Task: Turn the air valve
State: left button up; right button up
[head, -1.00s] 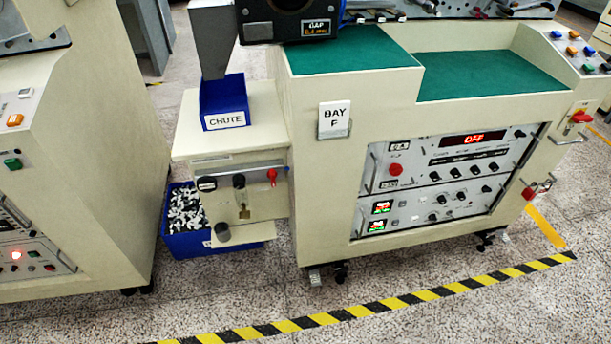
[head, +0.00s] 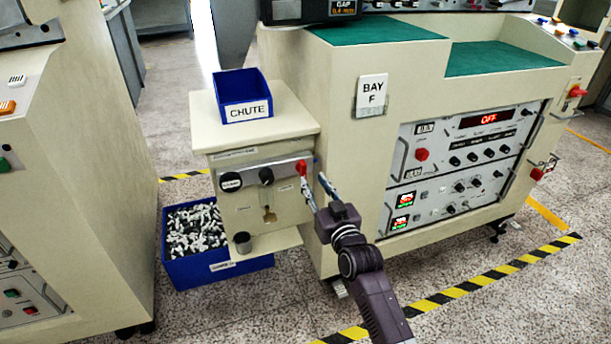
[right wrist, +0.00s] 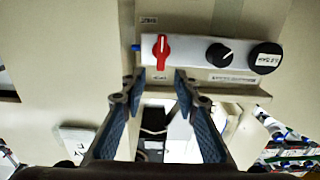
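The air valve, a small red handle (head: 301,167), sits at the right end of a metal strip on the side panel below the chute bin. In the right wrist view the red handle (right wrist: 161,52) points straight up and down in the picture, with a blue fitting beside it. My right gripper (head: 313,180) is in front of the panel, its fingers spread with nothing between them. In the right wrist view its fingertips (right wrist: 157,82) are on either side below the handle and do not appear to touch it. My left gripper is not in view.
Beside the valve are a black knob (head: 266,176) and a round black label (head: 231,182). A blue CHUTE bin (head: 246,87) stands above. A blue crate (head: 205,272) of small parts stands on the floor. The bay cabinet (head: 350,150) rises at the right.

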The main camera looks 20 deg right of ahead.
aim_at(304, 168)
jog(key=w, duration=0.3)
jog(key=w+b, duration=0.1)
jog(key=w, duration=0.2)
jog(key=shift+w+a, duration=0.2)
jog(key=shift+w, duration=0.1)
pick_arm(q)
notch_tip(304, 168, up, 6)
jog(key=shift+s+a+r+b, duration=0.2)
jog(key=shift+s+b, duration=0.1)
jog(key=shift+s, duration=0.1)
pick_arm(e)
jog(key=shift+w, duration=0.4)
grip_shut()
